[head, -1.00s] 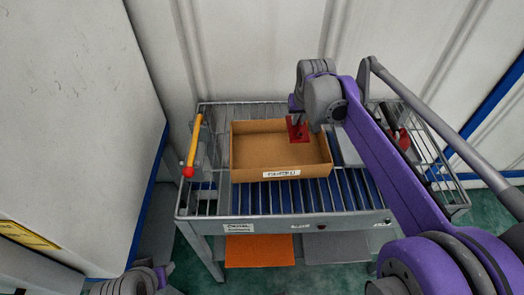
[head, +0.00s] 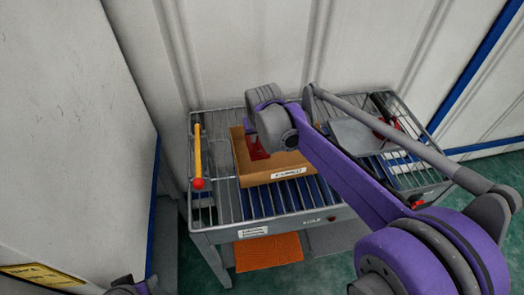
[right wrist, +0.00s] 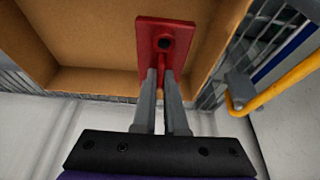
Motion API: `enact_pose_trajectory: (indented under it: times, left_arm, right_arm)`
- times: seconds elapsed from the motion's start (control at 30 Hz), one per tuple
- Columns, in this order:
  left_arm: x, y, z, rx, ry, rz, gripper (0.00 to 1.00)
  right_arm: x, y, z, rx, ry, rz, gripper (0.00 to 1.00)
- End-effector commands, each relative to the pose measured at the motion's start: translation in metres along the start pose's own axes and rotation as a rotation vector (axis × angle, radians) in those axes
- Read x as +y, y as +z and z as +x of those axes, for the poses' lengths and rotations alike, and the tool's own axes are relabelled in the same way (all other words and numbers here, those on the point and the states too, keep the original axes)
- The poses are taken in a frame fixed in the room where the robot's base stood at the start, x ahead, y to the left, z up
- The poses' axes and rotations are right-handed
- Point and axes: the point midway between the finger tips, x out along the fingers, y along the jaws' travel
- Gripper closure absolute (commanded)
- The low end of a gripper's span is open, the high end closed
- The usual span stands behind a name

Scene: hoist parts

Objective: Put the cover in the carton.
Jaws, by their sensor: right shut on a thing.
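The red cover (right wrist: 165,28) is a flat plate with a dark round hole and a stem. My right gripper (right wrist: 164,78) is shut on its stem. In the head view the cover (head: 258,150) shows below my right gripper (head: 259,138), toward the left part of the open brown carton (head: 288,172). In the right wrist view the cover lies within the outline of the carton (right wrist: 85,30), near one corner. I cannot tell how far it is above the carton floor. My arm hides the carton's back right part.
The carton stands on a grey wire-railed table (head: 272,225) with blue slats. A yellow bar with a red knob (head: 198,160) is left of the carton. A grey plate (head: 352,134) and a red part (head: 388,130) lie to the right. An orange mat (head: 268,252) is below.

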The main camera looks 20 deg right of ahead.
Motion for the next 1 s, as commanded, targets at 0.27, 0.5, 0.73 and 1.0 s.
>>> enact_pose_trajectory:
  times: [0.27, 0.5, 0.73, 1.0]
  left_arm:
    - [0.000, 0.002, 0.003, -0.002, 0.000, 0.000, 0.50]
    - [0.000, 0.004, 0.004, -0.003, 0.000, 0.000, 0.50]
    - [0.000, 0.004, 0.004, -0.003, 0.000, 0.000, 0.50]
    - [0.000, 0.005, 0.006, -0.004, 0.000, 0.000, 0.50]
  right_arm:
    - [0.000, 0.013, 0.031, 0.000, 0.000, 0.000, 1.00]
    - [0.000, 0.022, 0.055, 0.001, 0.000, 0.000, 1.00]
    - [0.000, 0.022, 0.055, 0.001, 0.000, 0.000, 1.00]
    - [0.000, 0.024, 0.058, 0.000, 0.000, 0.000, 0.67]
